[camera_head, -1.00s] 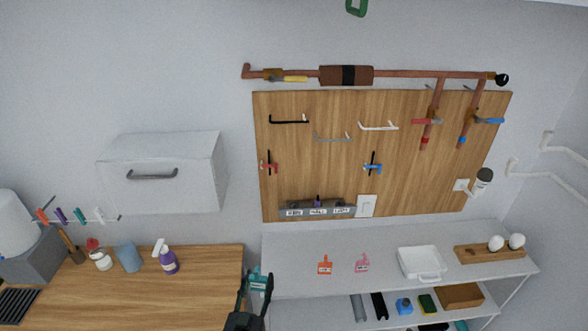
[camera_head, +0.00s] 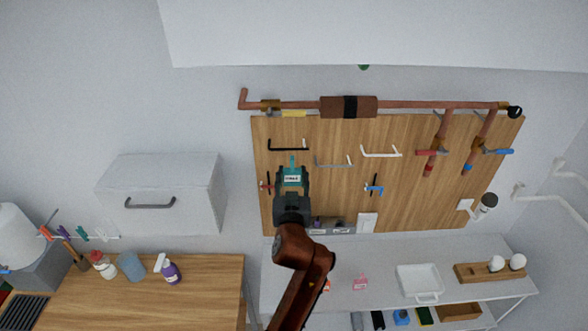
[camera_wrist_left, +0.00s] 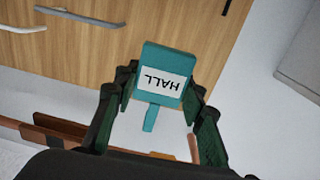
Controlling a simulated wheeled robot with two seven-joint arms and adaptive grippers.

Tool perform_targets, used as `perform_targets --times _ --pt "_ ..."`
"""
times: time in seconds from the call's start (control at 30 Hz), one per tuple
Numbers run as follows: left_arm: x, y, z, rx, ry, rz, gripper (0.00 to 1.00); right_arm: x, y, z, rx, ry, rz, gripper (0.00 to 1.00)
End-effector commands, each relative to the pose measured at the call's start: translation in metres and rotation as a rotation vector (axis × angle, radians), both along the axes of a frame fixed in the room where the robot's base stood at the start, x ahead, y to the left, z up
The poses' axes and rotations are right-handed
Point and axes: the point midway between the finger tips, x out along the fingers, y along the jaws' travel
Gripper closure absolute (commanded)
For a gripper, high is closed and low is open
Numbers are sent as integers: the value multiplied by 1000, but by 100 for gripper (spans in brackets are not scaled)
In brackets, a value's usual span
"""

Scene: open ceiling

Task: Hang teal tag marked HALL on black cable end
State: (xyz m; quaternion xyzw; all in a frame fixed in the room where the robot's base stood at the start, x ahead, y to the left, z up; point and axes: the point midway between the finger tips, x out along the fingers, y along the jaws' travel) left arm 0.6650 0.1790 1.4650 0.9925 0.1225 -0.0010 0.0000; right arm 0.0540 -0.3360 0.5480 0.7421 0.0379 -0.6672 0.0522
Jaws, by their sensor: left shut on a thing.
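The teal tag (camera_head: 292,181) marked HALL is held by my left gripper (camera_head: 291,188) in front of the wooden board. In the left wrist view the tag (camera_wrist_left: 168,60) appears upside down between the fingers (camera_wrist_left: 157,100), its narrow tab pointing down. The left gripper is shut on it. The black cable end (camera_head: 288,148) is a hook-like bar at the board's upper left, just above the tag in the head view. The depth gap between them cannot be told. My right gripper is not in view.
A blue-grey hook (camera_head: 334,163) and a white hook (camera_head: 381,153) are to the right. A copper pipe (camera_head: 420,104) runs above the board. A red-handled fitting (camera_head: 266,185) is left of the gripper. A pink tag (camera_head: 360,284) lies on the white shelf.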

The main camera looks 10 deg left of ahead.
Motion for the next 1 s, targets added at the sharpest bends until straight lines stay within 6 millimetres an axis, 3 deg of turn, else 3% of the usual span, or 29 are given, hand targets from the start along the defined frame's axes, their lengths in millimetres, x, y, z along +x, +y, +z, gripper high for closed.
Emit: perform_targets --times 0.17,0.4,0.63,1.0 --pt "0 1 0 0 0 2 86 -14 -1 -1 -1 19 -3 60" --pt "-1 -1 0 -1 2 14 86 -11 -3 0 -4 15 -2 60" --pt "13 3 0 1 1 12 86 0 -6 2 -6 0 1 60" --pt "40 11 1 0 1 11 86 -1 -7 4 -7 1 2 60"
